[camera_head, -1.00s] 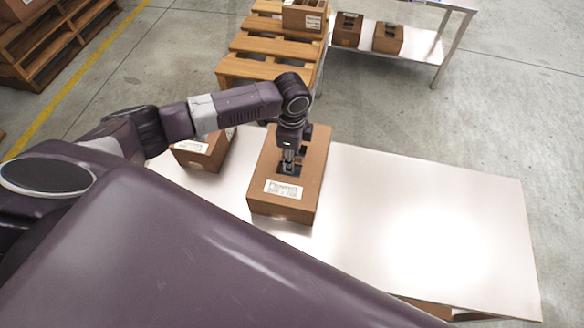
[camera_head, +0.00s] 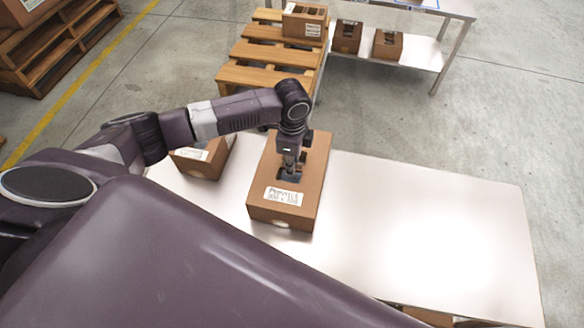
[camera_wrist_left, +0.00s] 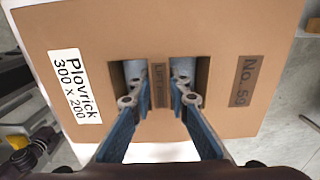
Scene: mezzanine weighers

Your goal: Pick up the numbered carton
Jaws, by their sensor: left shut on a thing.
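The numbered carton (camera_head: 262,204) is a brown box on the near white table, with a white label on its top. My right gripper is not in view.
A smaller brown carton (camera_head: 190,158) stands on the white table (camera_head: 375,200), left of the numbered one. The table's right side is clear. Behind are a wooden pallet (camera_head: 262,52) bearing a carton (camera_head: 302,22), and a shelf table (camera_head: 425,52) with two small boxes.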

